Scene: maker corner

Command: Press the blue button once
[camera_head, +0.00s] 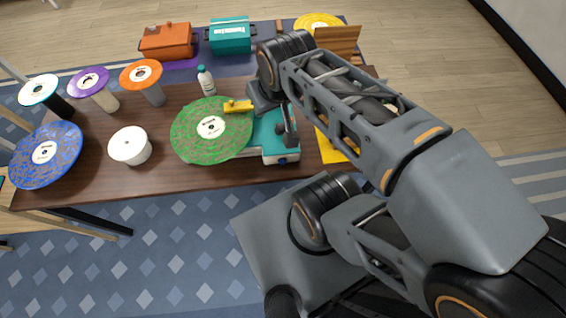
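A teal and white record player (262,143) stands on the wooden table with a green speckled record (190,129) on it. A small blue spot, which looks like the blue button (283,161), shows on its pale front edge at the right. My gripper (240,106) is over the back right part of the record, up and left of the button and apart from it. A yellow piece shows at its tip; I cannot tell whether it is part of the gripper or something held. The finger opening is not clear. My arm comes in from the right and covers part of the table.
Left on the table (95,185) are a blue record (72,158), a white round holder (131,158) and several small discs on stands. A bottle (206,82) stands behind the record. Orange (166,42) and teal (231,36) cases are at the back. Yellow sheet (330,150) lies right.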

